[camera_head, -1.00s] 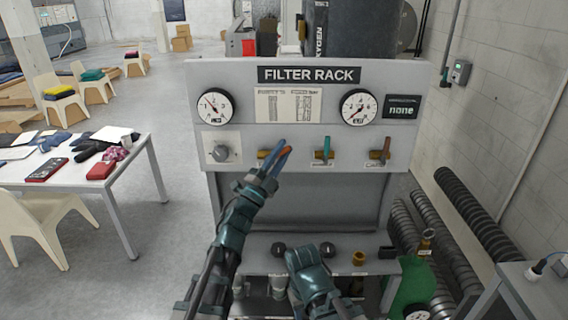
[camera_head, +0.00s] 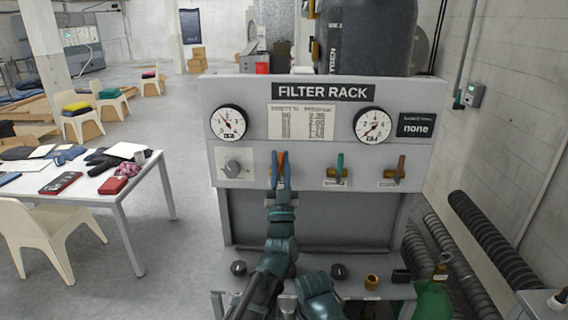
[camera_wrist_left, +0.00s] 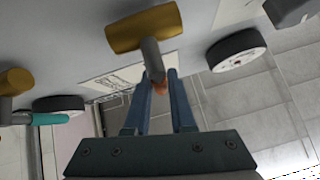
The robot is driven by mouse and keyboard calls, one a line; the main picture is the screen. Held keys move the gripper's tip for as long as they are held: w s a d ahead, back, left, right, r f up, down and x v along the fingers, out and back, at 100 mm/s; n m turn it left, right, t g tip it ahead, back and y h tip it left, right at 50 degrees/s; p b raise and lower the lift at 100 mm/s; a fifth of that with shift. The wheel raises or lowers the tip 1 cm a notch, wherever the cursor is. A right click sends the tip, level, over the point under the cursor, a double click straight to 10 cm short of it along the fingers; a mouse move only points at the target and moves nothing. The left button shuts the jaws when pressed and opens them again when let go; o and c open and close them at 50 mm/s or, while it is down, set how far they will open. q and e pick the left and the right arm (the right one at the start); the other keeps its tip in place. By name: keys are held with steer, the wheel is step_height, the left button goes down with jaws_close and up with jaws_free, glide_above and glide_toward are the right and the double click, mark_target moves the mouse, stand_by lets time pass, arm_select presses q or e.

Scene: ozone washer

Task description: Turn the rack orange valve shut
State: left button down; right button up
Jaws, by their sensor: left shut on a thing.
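The orange valve handle (camera_head: 281,160) is the leftmost of the three valves on the filter rack's grey panel. My left gripper (camera_head: 280,158) has its blue fingers on either side of this handle and is shut on it, pointing up. In the left wrist view the orange handle (camera_wrist_left: 160,88) shows between the two fingers (camera_wrist_left: 160,92). A grey stem and a brass valve body (camera_wrist_left: 145,27) lie just beyond it. The fingers hide much of the handle in the head view. My right gripper's fingers do not show.
A teal valve (camera_head: 340,166) and a copper-coloured valve (camera_head: 401,168) stand to the right. A grey knob (camera_head: 232,168) is at the left, with two gauges (camera_head: 228,122) (camera_head: 374,126) above. A sign (camera_head: 416,125) reads "none". A low shelf is below the panel.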

arm_select(q)
steer(key=n+y, duration=0.2)
steer(key=shift+a+r+n+y, duration=0.1)
steer(key=shift+a+n+y, duration=0.1)
steer(key=shift+n+y, duration=0.2)
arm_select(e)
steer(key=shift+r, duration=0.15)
arm_select(q)
steer(key=shift+a+n+g, duration=0.1)
steer(key=shift+n+g, duration=0.2)
steer(key=shift+n, duration=0.1)
steer(key=c, duration=0.8)
jaws_free()
steer(key=shift+o, duration=0.2)
steer(key=shift+f, duration=0.2)
